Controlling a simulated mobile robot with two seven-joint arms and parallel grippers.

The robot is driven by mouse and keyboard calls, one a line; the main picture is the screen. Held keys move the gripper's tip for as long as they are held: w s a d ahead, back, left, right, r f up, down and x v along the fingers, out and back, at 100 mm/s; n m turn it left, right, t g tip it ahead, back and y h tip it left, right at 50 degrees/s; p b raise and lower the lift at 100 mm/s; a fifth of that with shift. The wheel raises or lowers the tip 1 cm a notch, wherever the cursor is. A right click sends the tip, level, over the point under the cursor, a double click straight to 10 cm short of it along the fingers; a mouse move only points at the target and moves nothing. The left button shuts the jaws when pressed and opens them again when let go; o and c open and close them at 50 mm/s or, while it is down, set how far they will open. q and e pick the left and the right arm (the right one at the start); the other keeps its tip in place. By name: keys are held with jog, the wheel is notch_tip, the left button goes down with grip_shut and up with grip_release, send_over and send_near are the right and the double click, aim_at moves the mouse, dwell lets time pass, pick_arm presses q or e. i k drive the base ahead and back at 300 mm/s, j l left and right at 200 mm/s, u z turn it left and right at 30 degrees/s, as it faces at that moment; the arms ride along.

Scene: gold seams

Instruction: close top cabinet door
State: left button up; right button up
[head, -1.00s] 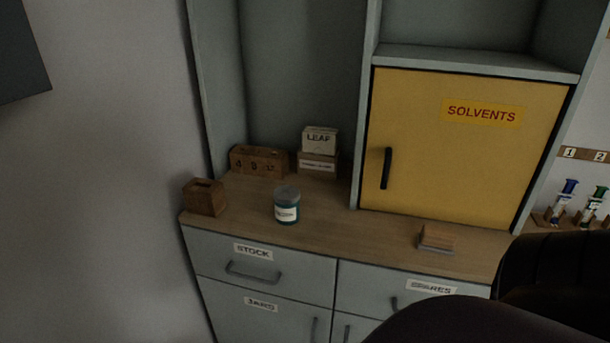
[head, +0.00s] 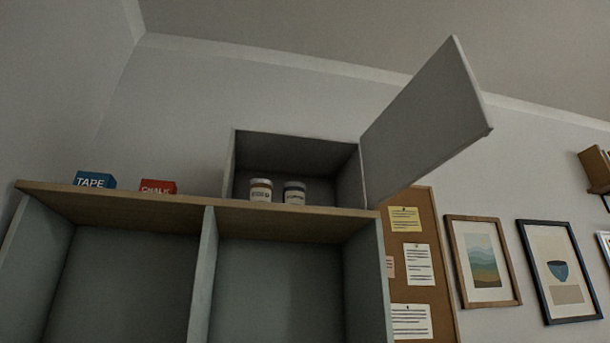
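The top cabinet (head: 299,143) is a grey box on top of the tall shelf unit, seen from below in the head view. Its grey door (head: 425,120) stands wide open, hinged on the right side and swung out to the right. Two small jars with pale lids and labels, a left jar (head: 261,190) and a right jar (head: 294,192), stand inside the cabinet. Neither of my grippers shows in the head view now.
A blue TAPE box (head: 94,180) and a red CHALK box (head: 158,187) stand on the wooden top board (head: 130,207), left of the cabinet. A cork board (head: 432,250) and framed pictures (head: 482,262) hang on the wall to the right. The space around the open door looks clear.

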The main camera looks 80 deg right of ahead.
aim_at(442, 112)
jog(key=z, duration=1.1)
jog(key=k+l+z, duration=0.1)
jog(key=l+z, duration=0.45)
jog(key=k+l, duration=0.1)
jog(key=l, duration=0.3)
jog(key=k+l, duration=0.1)
jog(key=l, duration=0.35)
